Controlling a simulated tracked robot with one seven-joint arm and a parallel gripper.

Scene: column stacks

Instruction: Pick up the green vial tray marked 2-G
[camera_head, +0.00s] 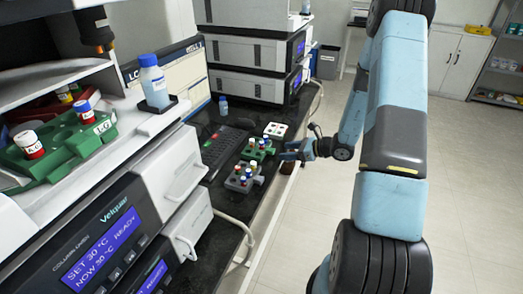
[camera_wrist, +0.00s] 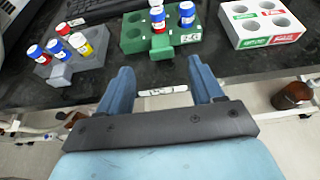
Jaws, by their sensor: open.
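The green vial tray (camera_wrist: 133,34) sits on the dark bench top, centre in the wrist view, with a label that seems to read 2-G. In the head view the green tray (camera_head: 268,151) is just left of my gripper (camera_head: 283,151). In the wrist view my gripper (camera_wrist: 157,72) is open and empty, its two blue fingers pointing at the tray's near side. The fingers are short of the tray's body, with a gap showing.
A grey tray (camera_wrist: 88,68) with several vials stands left of the green one. A white tray (camera_wrist: 270,45) with empty holes stands right. A keyboard (camera_head: 222,146) lies behind. Another green tray (camera_head: 62,142) sits on the instrument at left. The bench's front edge runs below my fingers.

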